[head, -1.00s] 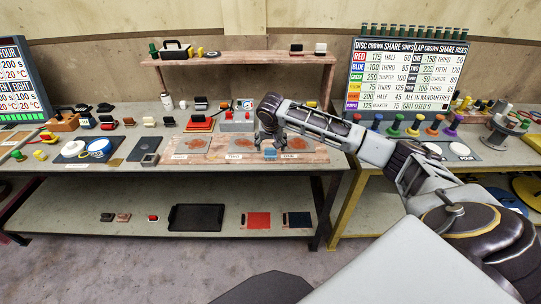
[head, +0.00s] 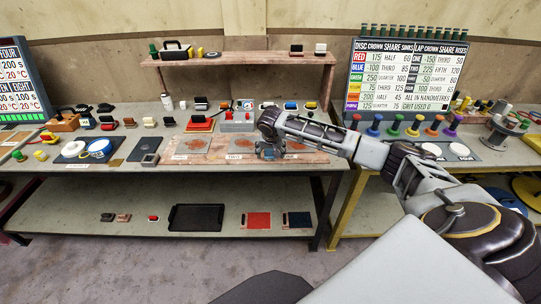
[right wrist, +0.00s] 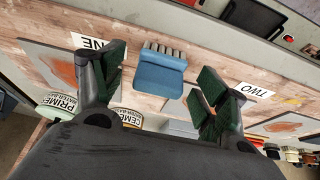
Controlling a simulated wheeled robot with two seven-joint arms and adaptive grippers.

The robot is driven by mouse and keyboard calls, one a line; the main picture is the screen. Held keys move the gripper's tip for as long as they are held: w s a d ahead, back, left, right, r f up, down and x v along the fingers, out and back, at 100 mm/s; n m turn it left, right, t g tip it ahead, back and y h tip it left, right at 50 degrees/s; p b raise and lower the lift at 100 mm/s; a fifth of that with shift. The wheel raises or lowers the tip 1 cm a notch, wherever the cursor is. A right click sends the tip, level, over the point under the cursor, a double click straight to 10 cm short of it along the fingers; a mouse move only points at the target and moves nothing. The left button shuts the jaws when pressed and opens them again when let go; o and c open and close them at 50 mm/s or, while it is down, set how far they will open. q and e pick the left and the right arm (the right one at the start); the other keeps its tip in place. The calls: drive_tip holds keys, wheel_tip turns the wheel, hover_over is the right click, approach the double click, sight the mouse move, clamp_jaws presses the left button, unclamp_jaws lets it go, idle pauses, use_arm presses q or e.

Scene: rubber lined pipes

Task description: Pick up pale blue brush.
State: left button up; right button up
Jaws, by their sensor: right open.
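The pale blue brush (right wrist: 160,74) lies on the wooden board near the front of the bench, with its grey bristles toward the top of the right wrist view. My right gripper (right wrist: 162,78) is open, with its dark green finger pads on either side of the brush. Gaps show between the pads and the brush in that view. In the head view my right gripper (head: 268,150) is pointed down at the board and covers most of the brush. My left gripper is not in view.
Labelled jars, PRIMER (right wrist: 62,104) and CEMENT (right wrist: 125,118), show close to the gripper in the right wrist view. A plate marked TWO (right wrist: 254,91) lies to the right.

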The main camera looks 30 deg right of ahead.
drive_tip(key=shift+x, duration=1.05)
drive_tip(key=shift+c, duration=0.2)
drive_tip(key=c, duration=1.1)
drive_tip(key=shift+r, duration=0.1)
drive_tip(key=shift+r, duration=4.95)
